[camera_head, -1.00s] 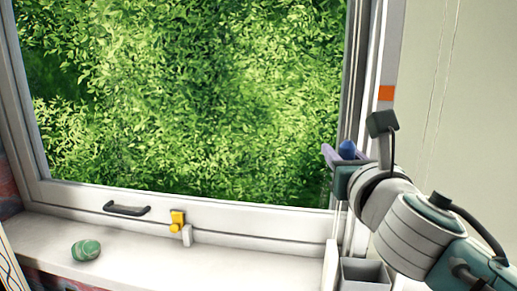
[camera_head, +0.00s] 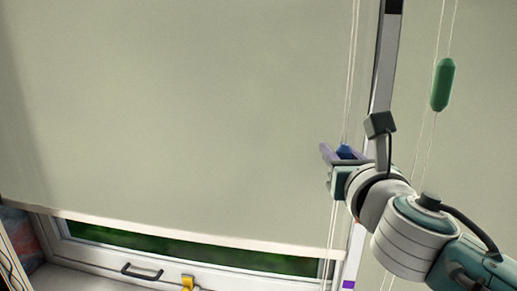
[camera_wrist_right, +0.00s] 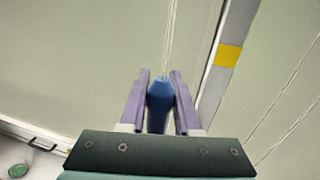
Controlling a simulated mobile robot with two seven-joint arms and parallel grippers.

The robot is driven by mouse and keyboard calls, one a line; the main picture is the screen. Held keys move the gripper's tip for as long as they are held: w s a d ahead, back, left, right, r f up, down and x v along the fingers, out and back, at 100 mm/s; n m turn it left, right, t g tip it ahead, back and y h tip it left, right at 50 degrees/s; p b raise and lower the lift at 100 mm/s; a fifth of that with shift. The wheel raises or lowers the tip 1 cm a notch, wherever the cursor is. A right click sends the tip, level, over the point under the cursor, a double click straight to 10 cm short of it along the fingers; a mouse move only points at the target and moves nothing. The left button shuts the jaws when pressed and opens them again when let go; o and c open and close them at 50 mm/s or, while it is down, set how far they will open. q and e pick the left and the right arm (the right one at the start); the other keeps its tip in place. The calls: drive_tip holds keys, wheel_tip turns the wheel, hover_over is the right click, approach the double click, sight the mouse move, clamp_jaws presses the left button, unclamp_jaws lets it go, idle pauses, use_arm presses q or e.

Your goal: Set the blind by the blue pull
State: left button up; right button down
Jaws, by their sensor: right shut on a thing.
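The blue pull (camera_head: 344,151) hangs on a pair of thin cords at the right side of the window. My right gripper (camera_head: 343,154) is shut on it. In the right wrist view the blue pull (camera_wrist_right: 160,103) sits between the two purple fingers, with the cords running up from its top. The pale grey-green blind (camera_head: 190,120) covers most of the window. Its bottom edge hangs a little above the lower window frame, and a narrow strip of green foliage shows below it. My left gripper is not in view.
A green pull (camera_head: 442,85) hangs on other cords at the right. A light post (camera_head: 383,60) with a dark mark near its top stands between the two cord sets. A dark handle (camera_head: 142,272) and a yellow catch (camera_head: 187,283) are on the window frame.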

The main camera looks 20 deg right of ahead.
sight(333, 126)
wheel_tip(333, 126, up, 3)
drive_tip(key=shift+w+r+p, duration=0.1)
drive_tip(key=shift+r+p, duration=0.05)
drive_tip(key=shift+p, duration=0.8)
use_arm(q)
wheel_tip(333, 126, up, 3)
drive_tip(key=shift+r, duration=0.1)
